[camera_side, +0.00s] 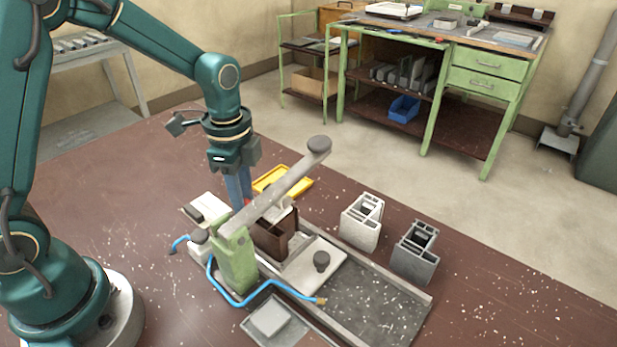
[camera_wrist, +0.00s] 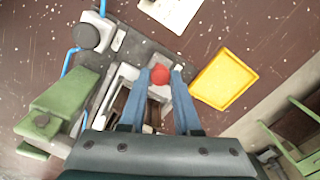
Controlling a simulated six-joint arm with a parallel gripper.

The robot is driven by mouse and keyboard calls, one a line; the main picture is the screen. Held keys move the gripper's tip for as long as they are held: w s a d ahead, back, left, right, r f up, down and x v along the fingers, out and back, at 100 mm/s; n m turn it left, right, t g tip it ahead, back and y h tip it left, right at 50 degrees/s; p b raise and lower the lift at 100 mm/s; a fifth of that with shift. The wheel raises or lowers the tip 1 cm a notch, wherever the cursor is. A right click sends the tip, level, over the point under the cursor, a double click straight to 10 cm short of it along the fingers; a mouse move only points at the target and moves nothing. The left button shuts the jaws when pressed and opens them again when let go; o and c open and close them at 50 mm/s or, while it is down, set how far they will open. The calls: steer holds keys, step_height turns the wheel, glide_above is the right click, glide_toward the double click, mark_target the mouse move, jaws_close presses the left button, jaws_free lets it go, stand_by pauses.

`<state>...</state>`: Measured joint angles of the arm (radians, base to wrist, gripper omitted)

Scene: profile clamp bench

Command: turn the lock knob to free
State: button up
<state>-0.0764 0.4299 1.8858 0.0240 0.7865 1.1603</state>
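A small red knob (camera_wrist: 160,72) shows between my blue fingertips in the wrist view; I take it for the lock knob. In the side view only a bit of red (camera_side: 247,201) shows beside the fingers. My gripper (camera_wrist: 165,71) points down over the clamp fixture, its fingers on either side of the knob. The fingers are apart, with a gap visible on the right of the knob. The fixture has a green post (camera_side: 238,262) and a long grey lever (camera_side: 280,186), raised at a slant. A brown profile (camera_side: 271,238) stands under the lever. The knob's turn angle is not readable.
A grey round knob (camera_wrist: 86,36) sits beside the fixture, with a blue hose (camera_side: 262,292) around it. A yellow tray (camera_wrist: 224,80) lies close to the fingers. A dark knob (camera_side: 321,260) stands on a pale plate. Two grey profile blocks (camera_side: 361,221) (camera_side: 414,252) stand to the right.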

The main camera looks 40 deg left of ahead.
jaws_close()
steer(key=shift+n, duration=0.3)
steer(key=n, duration=0.8)
steer(key=shift+d, duration=0.1)
steer(key=n, duration=0.9)
steer(key=shift+w+g, duration=0.1)
steer(key=shift+g, duration=0.2)
steer(key=shift+n, duration=0.3)
